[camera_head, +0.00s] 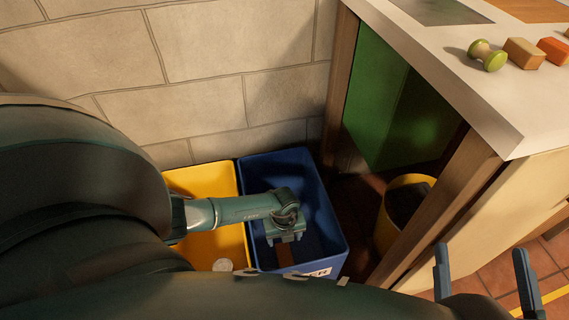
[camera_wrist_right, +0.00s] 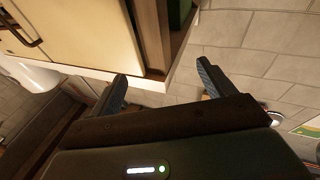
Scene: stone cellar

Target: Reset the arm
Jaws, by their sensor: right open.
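My right gripper (camera_head: 484,268) is at the lower right of the head view, with its two blue fingers wide apart and nothing between them. In the right wrist view the same gripper (camera_wrist_right: 160,84) is open and empty, with a pale cabinet edge beyond the fingers. My left arm comes in from the left, and its gripper (camera_head: 285,234) hangs over the blue bin (camera_head: 330,222).
A yellow bin (camera_head: 205,178) stands beside the blue bin against the stone wall. A white-topped counter (camera_head: 440,55) at the right holds a spool (camera_head: 487,56), a tan block (camera_head: 524,53) and an orange block (camera_head: 553,50). A yellow container (camera_head: 388,228) stands under it.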

